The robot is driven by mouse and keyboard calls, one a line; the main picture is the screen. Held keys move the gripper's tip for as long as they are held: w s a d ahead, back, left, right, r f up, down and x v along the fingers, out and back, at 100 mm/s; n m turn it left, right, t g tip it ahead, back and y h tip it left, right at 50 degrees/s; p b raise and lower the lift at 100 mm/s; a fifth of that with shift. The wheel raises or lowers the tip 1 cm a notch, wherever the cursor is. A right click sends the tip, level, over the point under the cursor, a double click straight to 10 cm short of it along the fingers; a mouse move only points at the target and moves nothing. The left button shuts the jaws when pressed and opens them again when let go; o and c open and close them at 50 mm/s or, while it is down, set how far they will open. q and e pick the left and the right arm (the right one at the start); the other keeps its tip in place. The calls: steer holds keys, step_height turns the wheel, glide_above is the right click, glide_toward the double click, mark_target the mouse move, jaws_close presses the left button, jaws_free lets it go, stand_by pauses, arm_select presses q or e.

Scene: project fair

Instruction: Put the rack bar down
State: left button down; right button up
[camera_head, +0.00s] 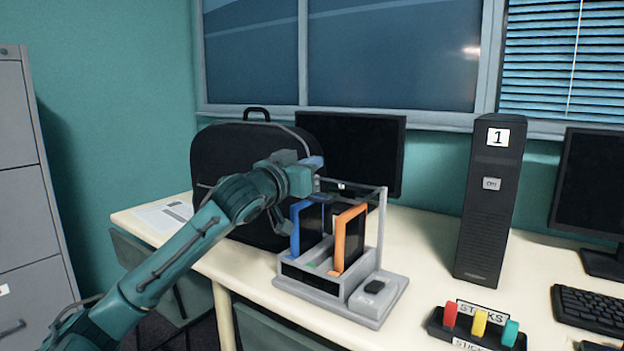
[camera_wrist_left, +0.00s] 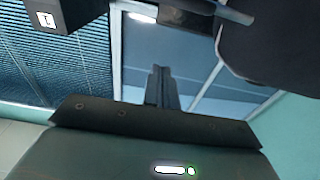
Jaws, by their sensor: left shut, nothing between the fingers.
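The rack (camera_head: 325,284) is a grey stand on the table with a blue-edged slab (camera_head: 297,230) and an orange-edged slab (camera_head: 341,240) upright in it. The thin grey rack bar (camera_head: 362,184) runs high above the slabs, level with the top of an upright post at the right. Its left end is hidden by my left gripper (camera_head: 316,163), which is at the rack's upper left. In the left wrist view the fingers of my left gripper (camera_wrist_left: 161,86) are together and empty. Whether they touch the bar I cannot tell. My right gripper is not in view.
A black suitcase (camera_head: 222,150) stands close behind my left arm. A monitor (camera_head: 355,130) is behind the rack, and a black tower (camera_head: 487,215) marked 1 stands right of it. A sticks holder (camera_head: 465,338) is at the front. The table between rack and tower is clear.

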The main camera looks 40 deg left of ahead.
arm_select(q)
step_height(320, 180, down, 7)
steer(key=s+t+b, duration=0.1)
steer(key=t+b, duration=0.2)
steer(key=b, duration=0.5)
steer(key=shift+s+b, duration=0.3)
steer(key=shift+s, duration=0.05)
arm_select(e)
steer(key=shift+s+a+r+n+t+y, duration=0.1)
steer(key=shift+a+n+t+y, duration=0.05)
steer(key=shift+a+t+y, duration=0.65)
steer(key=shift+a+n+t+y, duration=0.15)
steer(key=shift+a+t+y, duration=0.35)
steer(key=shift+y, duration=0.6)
arm_select(q)
steer(key=shift+f, duration=0.15)
